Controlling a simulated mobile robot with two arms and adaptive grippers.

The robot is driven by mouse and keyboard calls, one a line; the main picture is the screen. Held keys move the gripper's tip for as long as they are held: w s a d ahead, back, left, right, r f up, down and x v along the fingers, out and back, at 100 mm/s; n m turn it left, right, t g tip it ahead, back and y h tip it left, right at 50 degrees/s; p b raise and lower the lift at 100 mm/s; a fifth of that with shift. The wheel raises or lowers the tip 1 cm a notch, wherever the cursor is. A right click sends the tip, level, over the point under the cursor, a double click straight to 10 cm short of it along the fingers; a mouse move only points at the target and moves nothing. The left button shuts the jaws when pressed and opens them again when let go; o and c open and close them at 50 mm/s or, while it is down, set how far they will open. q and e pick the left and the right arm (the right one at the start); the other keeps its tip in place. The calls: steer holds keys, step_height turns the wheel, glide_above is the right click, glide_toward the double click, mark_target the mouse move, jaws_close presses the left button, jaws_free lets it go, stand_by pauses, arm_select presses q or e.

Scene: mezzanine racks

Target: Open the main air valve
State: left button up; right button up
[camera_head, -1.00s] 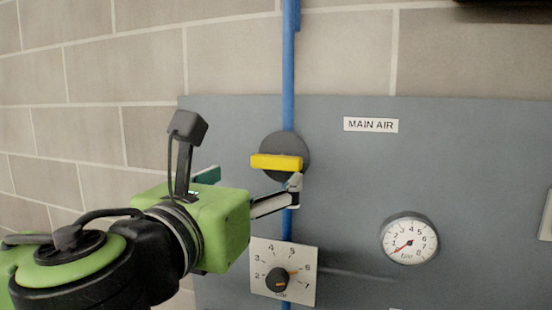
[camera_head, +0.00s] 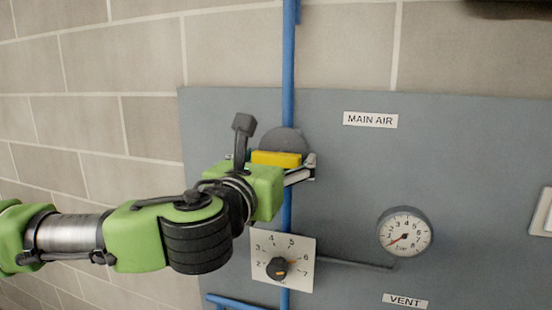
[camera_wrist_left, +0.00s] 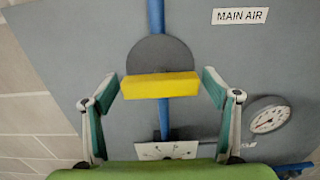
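The main air valve is a dark round disc (camera_head: 284,139) with a yellow handle (camera_head: 276,158) lying crosswise to the blue vertical pipe (camera_head: 288,60). In the left wrist view the yellow handle (camera_wrist_left: 160,86) sits level across the disc (camera_wrist_left: 160,56). My left gripper (camera_wrist_left: 160,82) is open, with one finger off each end of the handle and a gap on both sides. In the head view the left gripper (camera_head: 298,170) is at the valve and partly hides the handle's lower side. The "MAIN AIR" label (camera_head: 370,119) is up to the right. My right gripper is not in view.
Below the valve is a regulator dial plate (camera_head: 300,246) with a black knob (camera_head: 277,268). A round pressure gauge (camera_head: 405,232) is at the right, its needle near the low end. A "VENT" label (camera_head: 405,300) is below it. The grey panel (camera_head: 480,150) is mostly clear upper right.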

arm_select(q)
steer(key=c, duration=0.9)
steer(key=shift+f, duration=0.1)
steer(key=n+b, duration=0.2)
steer(key=shift+f+n, duration=0.1)
steer(key=shift+n, duration=0.3)
steer(key=n+b, duration=0.3)
steer(key=n, duration=0.1)
steer(key=shift+n, duration=0.3)
steer(key=n+b, duration=0.2)
steer(key=n, duration=0.3)
steer(key=n+b, duration=0.2)
steer(key=n, duration=0.3)
steer(key=shift+r+n, duration=0.2)
steer(key=shift+n, duration=0.2)
